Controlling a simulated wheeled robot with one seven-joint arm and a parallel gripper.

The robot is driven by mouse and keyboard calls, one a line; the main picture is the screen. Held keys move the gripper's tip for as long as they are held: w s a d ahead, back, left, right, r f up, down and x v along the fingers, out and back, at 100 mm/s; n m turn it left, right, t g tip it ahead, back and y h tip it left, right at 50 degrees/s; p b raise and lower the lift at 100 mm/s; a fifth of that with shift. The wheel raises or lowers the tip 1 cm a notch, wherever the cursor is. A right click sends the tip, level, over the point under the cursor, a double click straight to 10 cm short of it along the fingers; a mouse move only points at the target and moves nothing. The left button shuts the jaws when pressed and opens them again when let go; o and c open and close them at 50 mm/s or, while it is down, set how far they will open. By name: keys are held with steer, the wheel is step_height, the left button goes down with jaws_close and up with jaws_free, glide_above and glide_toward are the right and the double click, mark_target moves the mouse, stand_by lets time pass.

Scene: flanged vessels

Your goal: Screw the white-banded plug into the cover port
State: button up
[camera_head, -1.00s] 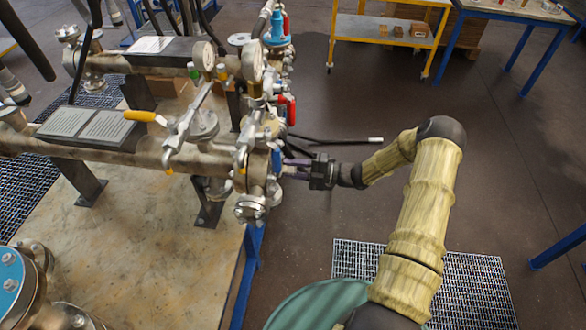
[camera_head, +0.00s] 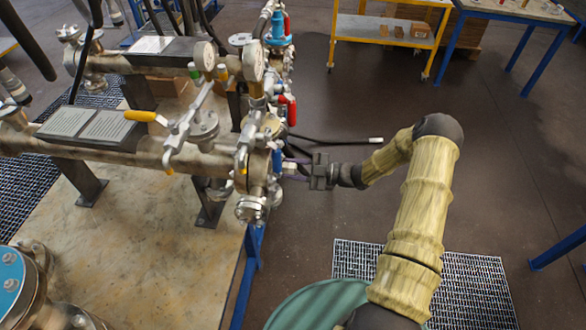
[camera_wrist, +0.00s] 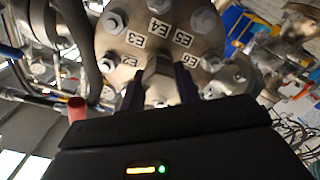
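A metal hex-headed fitting (camera_wrist: 158,72), likely the plug, stands at the middle of the round bolted cover (camera_wrist: 125,42) in the wrist view. No white band can be made out on it. The cover carries several bolts with labels such as E3, E4 and E5. My gripper (camera_wrist: 160,90) has its two dark purple fingers on either side of the fitting. Whether they press on it or stand just clear is not clear. In the head view my gripper (camera_head: 296,169) reaches leftward to the end flange (camera_head: 259,180) of the front vessel, with the plug hidden there.
Valves, gauges and a red handle (camera_head: 289,108) crowd the vessel end above my gripper. A black hose (camera_head: 335,138) sticks out just behind it. A blue stand leg (camera_head: 254,246) is below. Open floor lies to the right, with a green round object (camera_head: 318,306) in front.

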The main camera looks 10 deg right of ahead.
steer(key=o, duration=0.4)
steer(key=shift+d, duration=0.1)
steer(key=shift+o, duration=0.2)
steer(key=b+v, duration=0.3)
steer(key=v, duration=1.4)
steer(key=shift+d+b, duration=0.15)
steer(key=shift+b, duration=0.15)
steer(key=shift+c, duration=0.4)
